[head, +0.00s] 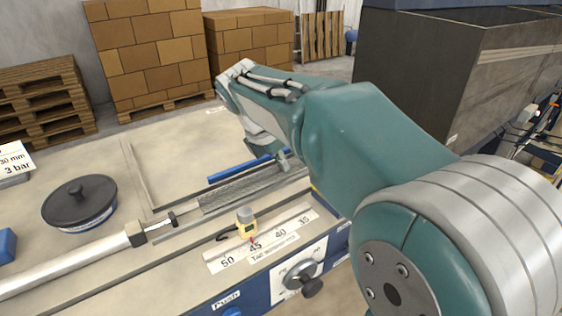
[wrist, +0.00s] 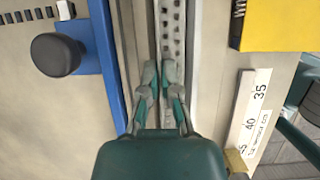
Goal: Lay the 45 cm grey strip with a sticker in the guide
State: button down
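My gripper (wrist: 160,68) points down over the long guide channel (wrist: 157,20) in the wrist view. Its two fingers are close together, with a narrow gap between the tips. I cannot tell whether a thin strip is pinched in that gap. In the head view my gripper (head: 288,162) is low over the table, partly hidden by my arm. A grey, rough-textured length (head: 240,190) lies along the guide beside it. A grey band with dark marks (wrist: 172,25) runs under the fingertips in the wrist view. I cannot make out a sticker.
A length scale (head: 262,240) with a yellow marker (head: 246,222) near 45 lies in front of the guide. A round black-knobbed lid (head: 80,200) and a metal rod (head: 70,265) are at left. A blue bar (head: 240,166) is behind the guide. A yellow block (wrist: 280,25) is at right.

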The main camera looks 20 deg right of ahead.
jog(key=shift+s+f, duration=0.2)
jog(key=shift+f, duration=0.45)
jog(key=c, duration=0.7)
grip_release()
jog(key=shift+w+d, duration=0.1)
jog(key=shift+r, duration=0.15)
jog(key=shift+w+r, duration=0.1)
jog(key=shift+r, duration=2.95)
